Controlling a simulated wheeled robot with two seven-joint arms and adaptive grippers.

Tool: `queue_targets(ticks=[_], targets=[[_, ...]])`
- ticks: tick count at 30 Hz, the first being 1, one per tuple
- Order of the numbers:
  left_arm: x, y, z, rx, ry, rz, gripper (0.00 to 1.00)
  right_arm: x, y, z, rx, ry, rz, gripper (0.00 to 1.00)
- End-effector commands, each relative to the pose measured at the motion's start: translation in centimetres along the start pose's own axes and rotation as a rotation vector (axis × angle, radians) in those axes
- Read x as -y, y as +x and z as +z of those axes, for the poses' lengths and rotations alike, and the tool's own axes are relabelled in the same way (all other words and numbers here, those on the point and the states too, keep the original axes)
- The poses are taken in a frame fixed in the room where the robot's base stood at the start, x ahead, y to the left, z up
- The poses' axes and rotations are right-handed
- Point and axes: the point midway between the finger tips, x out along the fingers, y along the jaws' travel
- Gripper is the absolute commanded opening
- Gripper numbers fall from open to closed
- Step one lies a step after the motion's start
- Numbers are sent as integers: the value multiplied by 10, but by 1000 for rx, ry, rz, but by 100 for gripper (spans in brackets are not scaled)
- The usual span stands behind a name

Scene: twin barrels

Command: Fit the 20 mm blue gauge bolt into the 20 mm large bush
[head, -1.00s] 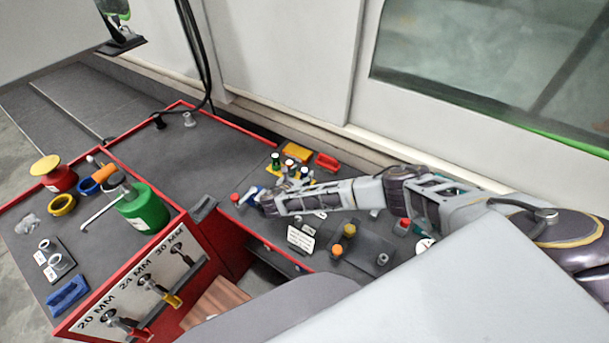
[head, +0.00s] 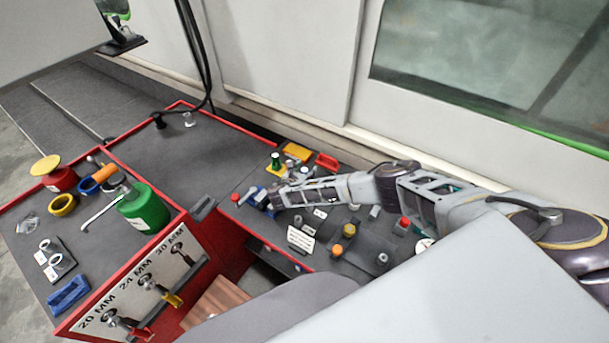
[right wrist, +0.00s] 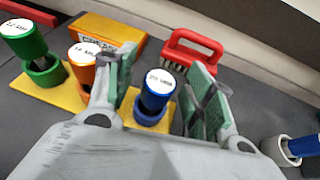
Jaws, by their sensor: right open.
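The blue gauge bolt (right wrist: 157,88) stands in a blue ring on a yellow plate in the right wrist view. Its white top carries small print that I cannot read surely. My right gripper (right wrist: 160,76) is open, with one finger on either side of the bolt; whether they touch it is unclear. In the head view my right gripper (head: 271,198) is over the back of the bench and covers the bolt. A grey bush (head: 382,259) sits on a dark plate nearer me; I cannot tell its size or which bush is the large 20 mm one. My left gripper is out of view.
An orange gauge bolt (right wrist: 85,62) and a green one (right wrist: 36,52) stand left of the blue one. A yellow box (right wrist: 95,35) and a red brush (right wrist: 190,50) lie behind. A grey ring (right wrist: 276,149) with a blue cylinder is at right.

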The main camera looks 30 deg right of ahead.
Motion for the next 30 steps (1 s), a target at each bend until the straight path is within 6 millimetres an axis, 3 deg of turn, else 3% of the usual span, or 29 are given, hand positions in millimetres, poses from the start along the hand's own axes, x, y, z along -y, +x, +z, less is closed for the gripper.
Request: queue_targets(ticks=[6,19,30], targets=[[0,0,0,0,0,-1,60,0,0,0,0,0,0,53],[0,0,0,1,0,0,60,0,0,0,0,0,0,0],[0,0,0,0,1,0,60,0,-1,2,1,1,0,0]])
